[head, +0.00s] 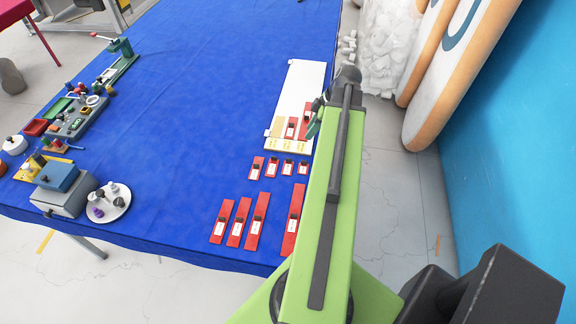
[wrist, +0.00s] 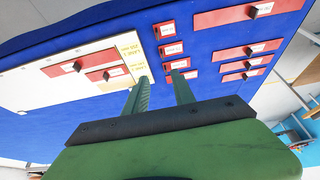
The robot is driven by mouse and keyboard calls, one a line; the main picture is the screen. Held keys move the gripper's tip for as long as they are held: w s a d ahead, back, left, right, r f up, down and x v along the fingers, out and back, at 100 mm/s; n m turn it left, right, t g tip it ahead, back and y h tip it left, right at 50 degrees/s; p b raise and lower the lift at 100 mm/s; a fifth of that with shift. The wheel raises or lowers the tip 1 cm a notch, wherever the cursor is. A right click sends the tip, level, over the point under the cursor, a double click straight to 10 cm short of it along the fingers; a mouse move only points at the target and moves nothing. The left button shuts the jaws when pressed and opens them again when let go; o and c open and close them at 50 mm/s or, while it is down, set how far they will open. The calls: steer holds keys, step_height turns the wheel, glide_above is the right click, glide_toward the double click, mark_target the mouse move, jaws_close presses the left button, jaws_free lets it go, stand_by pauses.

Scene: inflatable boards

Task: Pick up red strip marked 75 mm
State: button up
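Several red strips with white labels and dark grips lie on the blue table; I cannot read which is marked 75 mm. Short red strips (head: 273,168) form a row, also in the wrist view (wrist: 171,49). Longer red strips (head: 239,222) lie nearer; the longest strip (head: 293,218) is partly hidden by my arm in the head view. Two red strips (wrist: 68,67) lie on a white board (wrist: 30,92) with yellow labels. My gripper (wrist: 160,88) is open and empty, its green fingers near the short strips and the board's labelled end. In the head view the gripper is mostly hidden.
The blue table (head: 190,120) has a wide clear middle. Along its left edge stand small tools and trays, a grey-blue box (head: 60,190) and a white round plate (head: 108,203). Large boards (head: 450,90) lean by the blue wall at right.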

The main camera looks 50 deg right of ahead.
steer(key=b, duration=1.1)
glide_above(290, 159)
steer(key=s+d, duration=0.2)
step_height(290, 159, down, 11)
steer(key=shift+s+d+r, duration=0.1)
steer(key=shift+s, duration=0.05)
steer(key=shift+w+f, duration=0.2)
steer(key=shift+f, duration=0.2)
steer(key=shift+w+a+r, duration=0.1)
steer(key=shift+a, duration=0.1)
steer(key=b+x, duration=0.5)
steer(key=shift+a, duration=0.3)
jaws_close()
